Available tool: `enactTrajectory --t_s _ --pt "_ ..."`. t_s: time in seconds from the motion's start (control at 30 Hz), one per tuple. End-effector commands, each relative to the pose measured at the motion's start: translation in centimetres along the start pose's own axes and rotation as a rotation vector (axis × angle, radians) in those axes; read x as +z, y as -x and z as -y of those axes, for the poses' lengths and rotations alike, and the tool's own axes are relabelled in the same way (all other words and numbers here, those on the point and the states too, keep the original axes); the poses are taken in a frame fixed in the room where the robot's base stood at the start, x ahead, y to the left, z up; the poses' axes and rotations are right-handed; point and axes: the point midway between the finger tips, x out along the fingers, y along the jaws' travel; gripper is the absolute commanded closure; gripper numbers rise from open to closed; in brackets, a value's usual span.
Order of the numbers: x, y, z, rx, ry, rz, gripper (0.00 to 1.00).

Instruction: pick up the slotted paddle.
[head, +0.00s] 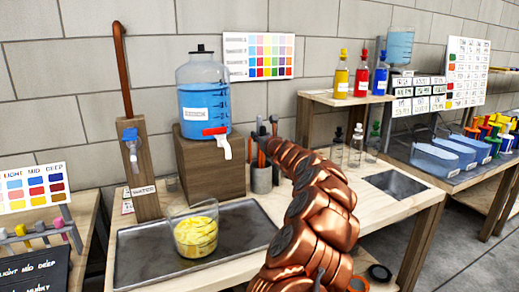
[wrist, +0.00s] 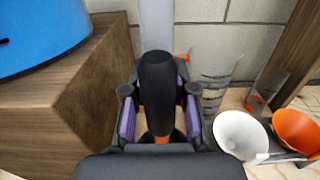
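In the head view, a grey holder (head: 262,180) with several upright tools stands on the bench, right of the wooden block. My copper arm comes up from below and hides part of the tools and my gripper. In the wrist view, my gripper (wrist: 160,118) is open, its purple-padded fingers either side of a black handle (wrist: 157,85). Small gaps show between the handle and the pads. A pale grey flat piece (wrist: 157,22) shows above the handle and a bit of orange below it. No slots show, so I cannot tell which tool is the slotted paddle.
A wooden block (head: 208,160) bearing a blue-filled jug (head: 203,100) stands close left of the holder. A glass of yellow stuff (head: 195,230) sits on the grey tray (head: 140,245). White (wrist: 240,132) and orange (wrist: 297,130) funnels lie close right of my gripper.

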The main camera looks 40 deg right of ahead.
Motion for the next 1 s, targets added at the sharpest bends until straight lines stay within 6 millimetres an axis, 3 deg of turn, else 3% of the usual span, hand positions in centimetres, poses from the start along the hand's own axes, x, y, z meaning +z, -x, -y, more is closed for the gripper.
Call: enactTrajectory --t_s 0.2,0.63,0.77,1.0 --pt "0.0 0.0 0.0 0.000 0.000 0.000 0.99" --pt "0.8 0.0 0.0 0.000 0.001 0.001 1.00" --pt "2.6 0.1 0.2 -0.002 0.003 0.002 1.00" --pt "8.9 0.1 0.3 -0.004 0.006 0.003 1.00"
